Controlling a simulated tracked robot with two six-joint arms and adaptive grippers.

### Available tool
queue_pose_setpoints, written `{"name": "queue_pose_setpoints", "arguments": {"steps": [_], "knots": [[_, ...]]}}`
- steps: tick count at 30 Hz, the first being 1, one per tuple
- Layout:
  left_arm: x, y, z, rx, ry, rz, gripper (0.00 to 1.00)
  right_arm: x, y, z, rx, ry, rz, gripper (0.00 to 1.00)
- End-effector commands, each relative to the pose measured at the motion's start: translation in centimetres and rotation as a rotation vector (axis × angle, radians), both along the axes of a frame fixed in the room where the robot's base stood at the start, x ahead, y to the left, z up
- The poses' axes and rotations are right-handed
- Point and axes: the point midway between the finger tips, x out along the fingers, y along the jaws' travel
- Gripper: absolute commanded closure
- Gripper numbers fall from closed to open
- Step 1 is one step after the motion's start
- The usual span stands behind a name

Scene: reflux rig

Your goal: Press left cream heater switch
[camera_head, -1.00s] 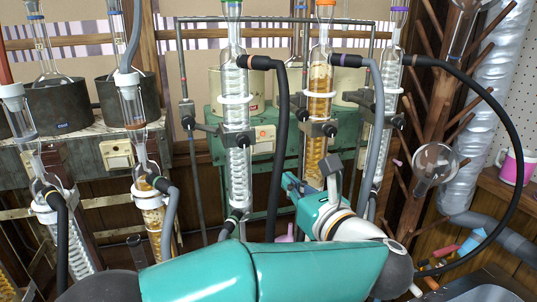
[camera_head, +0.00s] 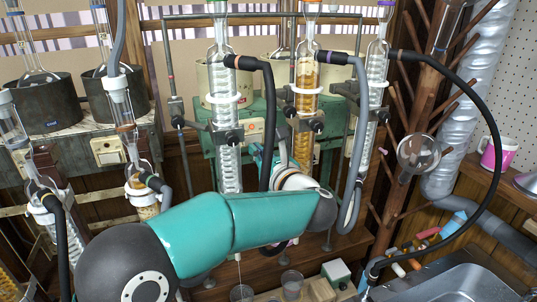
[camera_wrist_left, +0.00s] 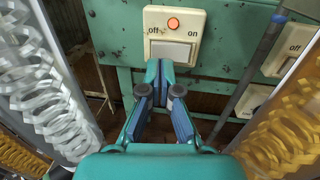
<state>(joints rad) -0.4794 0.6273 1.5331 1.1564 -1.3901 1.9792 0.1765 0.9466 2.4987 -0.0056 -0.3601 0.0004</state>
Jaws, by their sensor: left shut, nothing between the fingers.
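The cream switch box (camera_wrist_left: 195,20) on the green frame has a red-orange lamp (camera_wrist_left: 173,23), "off" and "on" labels and a pale rocker (camera_wrist_left: 170,50) in the wrist view. In the head view the box (camera_head: 256,126) shows partly, between the clear and amber coil condensers. My left gripper (camera_wrist_left: 159,68) is shut and empty. Its fingertips are right in front of the rocker's lower edge; I cannot tell whether they touch. In the head view the gripper (camera_head: 260,160) is partly hidden by a black hose. The left cream heater (camera_head: 218,84) stands behind the clear condenser.
The clear condenser (camera_head: 227,165) and amber condenser (camera_head: 302,130) stand close on either side of my gripper. Black hose (camera_head: 268,110) and grey hose (camera_head: 360,120) hang nearby. Another cream switch box (camera_wrist_left: 292,48) is at the right in the wrist view.

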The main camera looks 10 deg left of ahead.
Motion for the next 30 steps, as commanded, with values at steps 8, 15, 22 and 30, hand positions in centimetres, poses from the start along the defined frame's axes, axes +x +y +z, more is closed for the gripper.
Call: {"name": "queue_pose_setpoints", "arguments": {"steps": [8, 15, 22, 30], "knots": [[1.7, 1.5, 0.0, 0.0, 0.0, 0.0, 1.0, 0.0, 0.0, 1.1, 0.0, 0.0, 0.0, 1.0], [1.7, 1.5, -0.1, 0.0, 0.0, -0.002, 1.0, 0.0, 0.0, 1.1, 0.0, 0.0, 0.0, 1.0], [1.8, 1.7, -0.4, -0.003, -0.001, -0.018, 1.0, 0.0, 0.0, 0.0, 0.0, 0.0, 0.0, 1.0], [2.1, 1.9, -0.1, -0.003, 0.002, -0.06, 1.0, 0.0, 0.0, -1.1, 0.0, 0.0, 0.0, 1.0]]}}
